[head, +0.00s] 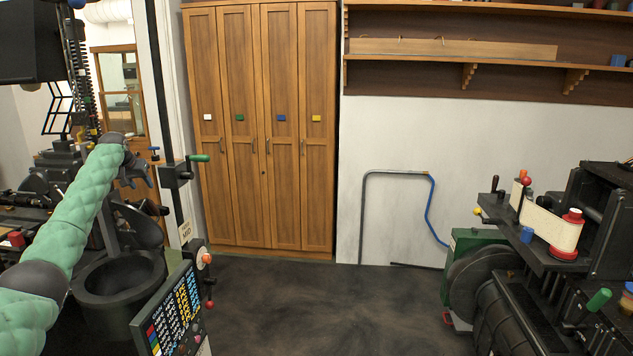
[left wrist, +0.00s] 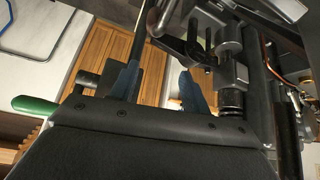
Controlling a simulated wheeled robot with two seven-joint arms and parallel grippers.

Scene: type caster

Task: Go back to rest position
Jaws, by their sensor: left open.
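My left arm, in green padding, comes in from the left in the head view. Its dark left gripper (head: 137,181) hangs in front of the black machine at the left, just left of a post with a green-handled lever (head: 198,158). In the left wrist view the two blue-grey fingers of the left gripper (left wrist: 160,88) stand apart with nothing seen held between them. Close by in that view are dark metal machine parts (left wrist: 225,60) and a green handle (left wrist: 28,104). Whether the fingers touch any part cannot be told. My right gripper shows in neither view.
A black round pot (head: 118,280) and a control panel (head: 172,315) stand below the left gripper. A wooden cupboard (head: 262,130) is at the back. Another dark machine (head: 540,270) stands at the right. The dark floor (head: 320,305) between the machines is clear.

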